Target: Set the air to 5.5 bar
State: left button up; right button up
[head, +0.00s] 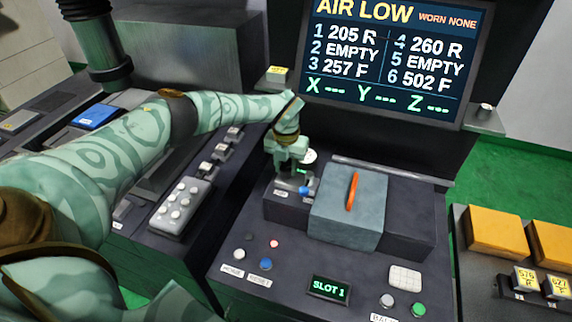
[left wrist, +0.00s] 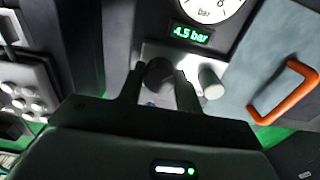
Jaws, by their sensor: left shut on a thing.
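The small green air display (left wrist: 192,33) reads 4.5 bar in the left wrist view. Below it, my left gripper (left wrist: 160,88) is shut on a dark round knob (left wrist: 159,71), which shows between the two fingers. A white dial gauge marked bar (left wrist: 214,9) is cut off by the top edge. The large screen (head: 392,55) shows AIR LOW. My right gripper is not in view.
A pale grey cylinder (left wrist: 212,83) stands just right of the fingers. The grey lid (head: 346,222) with an orange handle (head: 352,191) is close by. Buttons and a SLOT 1 display (head: 329,290) lie in front. Yellow blocks (head: 497,231) are at right.

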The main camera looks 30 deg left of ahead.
pick_arm(q)
jog(key=shift+w+m, duration=0.1)
jog(key=shift+m, duration=0.4)
jog(key=o, duration=1)
